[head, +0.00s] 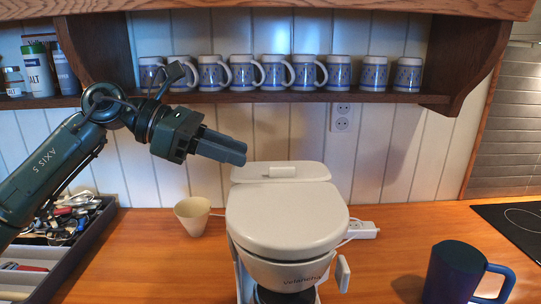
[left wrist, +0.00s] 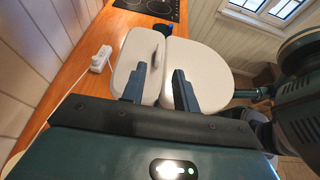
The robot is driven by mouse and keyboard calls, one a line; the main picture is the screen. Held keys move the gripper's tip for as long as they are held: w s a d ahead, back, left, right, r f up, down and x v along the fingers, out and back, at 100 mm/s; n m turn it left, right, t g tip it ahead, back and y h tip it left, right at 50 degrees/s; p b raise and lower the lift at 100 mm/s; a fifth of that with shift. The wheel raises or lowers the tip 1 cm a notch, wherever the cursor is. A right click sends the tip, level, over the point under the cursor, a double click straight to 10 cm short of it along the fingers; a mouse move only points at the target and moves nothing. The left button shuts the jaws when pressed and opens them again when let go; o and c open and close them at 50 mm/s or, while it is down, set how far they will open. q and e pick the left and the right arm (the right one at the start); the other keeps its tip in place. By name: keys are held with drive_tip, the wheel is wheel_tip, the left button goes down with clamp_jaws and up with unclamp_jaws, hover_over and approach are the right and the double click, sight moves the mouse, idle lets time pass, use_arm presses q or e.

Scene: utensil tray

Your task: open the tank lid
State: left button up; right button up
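The white coffee maker (head: 286,217) stands on the wooden counter. Its tank lid (head: 315,172) is the small rear panel with a raised handle (head: 283,171); the lid lies flat and closed. In the left wrist view, the tank lid (left wrist: 135,52) and its handle (left wrist: 157,52) show beyond my fingers. My left gripper (head: 240,154) is in the air above and left of the tank lid, apart from it. In the left wrist view, its two fingers (left wrist: 159,90) are spread with nothing between them. My right gripper is not in view.
A shelf with several mugs (head: 275,72) hangs above the back of the counter. A paper filter (head: 192,215) stands left of the coffee maker, a blue mug (head: 455,272) at the right. A cutlery tray (head: 85,238) is at the left; a power strip (head: 362,230) lies behind.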

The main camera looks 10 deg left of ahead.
sight(270, 167)
use_arm(q)
drive_tip(key=p+x, duration=0.1)
drive_tip(key=x, duration=0.6)
drive_tip(key=shift+w+p, duration=0.15)
drive_tip(key=shift+p, duration=0.2)
drive_tip(key=shift+c, duration=0.5)
clamp_jaws()
